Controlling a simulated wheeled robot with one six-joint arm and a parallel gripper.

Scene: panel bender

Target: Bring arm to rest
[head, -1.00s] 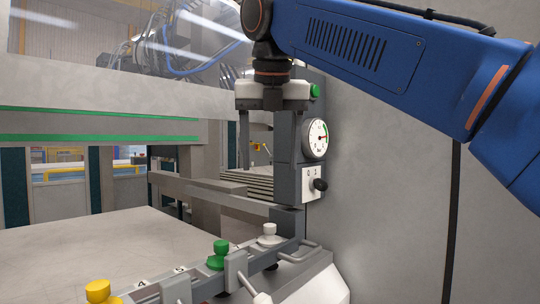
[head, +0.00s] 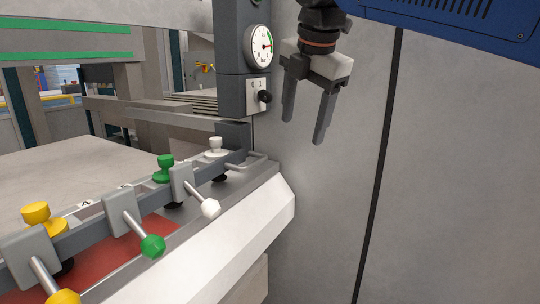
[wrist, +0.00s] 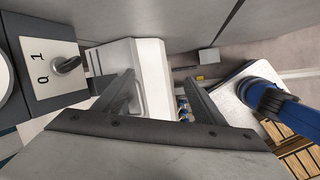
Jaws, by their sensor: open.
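My gripper (head: 306,112) hangs in the upper middle of the head view, fingers pointing down, spread apart with nothing between them. It is in front of the plain grey machine panel, to the right of the pressure gauge (head: 258,45) and the black rotary switch (head: 264,96). In the wrist view my gripper (wrist: 158,85) shows both dark fingers apart. The switch plate (wrist: 48,72), marked 1 and 0, is at the left of that view. My blue arm reaches in from the upper right of the head view.
A rail with yellow (head: 37,216), green (head: 164,165) and white (head: 216,146) knobs runs along the machine front, with levers sticking out. A grey handle bar (head: 248,162) is below the switch. The area before the panel (head: 460,180) at right is clear.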

